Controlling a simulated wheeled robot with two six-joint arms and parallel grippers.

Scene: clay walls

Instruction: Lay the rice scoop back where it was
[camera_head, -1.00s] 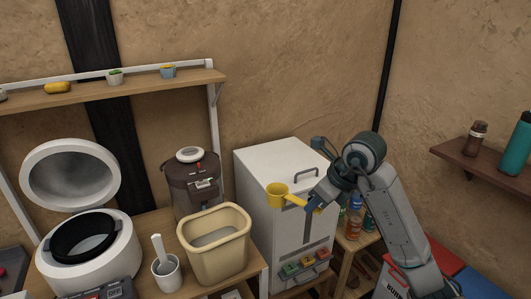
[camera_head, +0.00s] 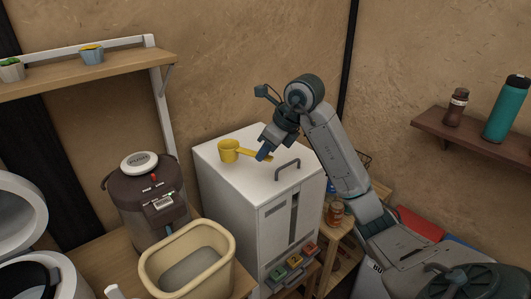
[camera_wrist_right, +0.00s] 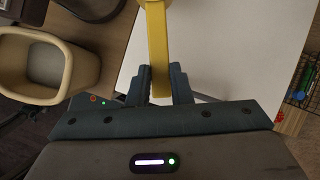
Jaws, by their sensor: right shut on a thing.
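The yellow rice scoop (camera_head: 230,151) is over the white top of the rice dispenser cabinet (camera_head: 218,141) in the head view, its cup to the left and its handle to the right. My right gripper (camera_head: 264,153) is shut on the handle end. In the right wrist view the handle (camera_wrist_right: 158,45) runs between the two fingers of the gripper (camera_wrist_right: 160,84), and the cup is mostly cut off at the top edge. I cannot tell whether the scoop touches the cabinet top. My left gripper is not in view.
A cream bin (camera_head: 187,258) and a brown water boiler (camera_head: 150,205) stand left of the cabinet. A grey handle (camera_head: 288,168) rises from the cabinet's front top edge. A wall shelf (camera_head: 470,140) with bottles is at the right. The cabinet top is otherwise clear.

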